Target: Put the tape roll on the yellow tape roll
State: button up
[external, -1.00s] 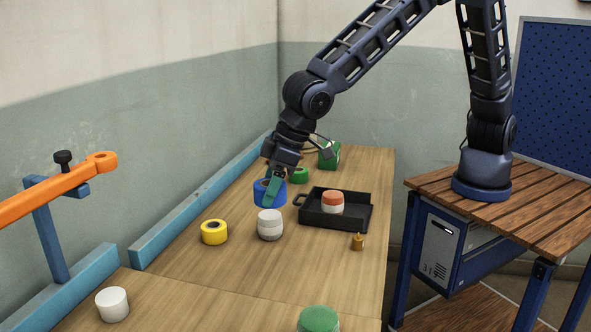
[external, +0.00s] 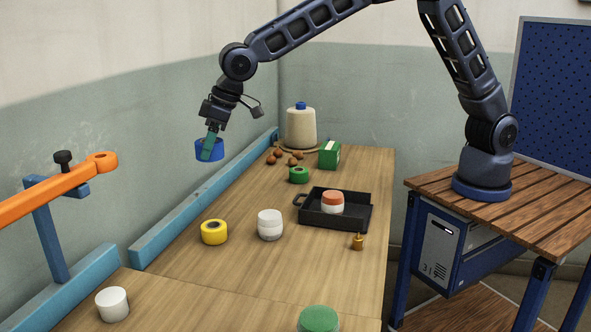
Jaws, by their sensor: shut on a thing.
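My gripper (external: 211,147) is shut on a blue tape roll (external: 202,152) and holds it in the air, above the left side of the bench. The yellow tape roll (external: 214,233) lies flat on the wooden bench, below and apart from the held roll. Its top is bare. A smaller green tape roll (external: 299,175) lies flat farther back on the bench. The far finger is hidden behind the blue roll.
A black tray (external: 352,217) holds an orange-lidded jar (external: 333,202). A brass weight (external: 358,242), a green box (external: 329,155), a cream jug (external: 301,128) and a white cup (external: 112,304) stand around. A blue rail (external: 190,205) edges the bench.

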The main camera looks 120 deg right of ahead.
jog(key=shift+w+d+r, duration=0.15)
jog(key=shift+d+r, duration=0.05)
jog(key=shift+d, duration=0.75)
jog(key=shift+d+f, duration=0.15)
jog(key=shift+f, duration=0.1)
send_near(207, 225)
jog(key=x, duration=0.5)
jog(key=shift+f, duration=0.2)
jog(key=shift+f, duration=0.15)
jog(key=o, duration=1)
jog(key=shift+c, duration=0.2)
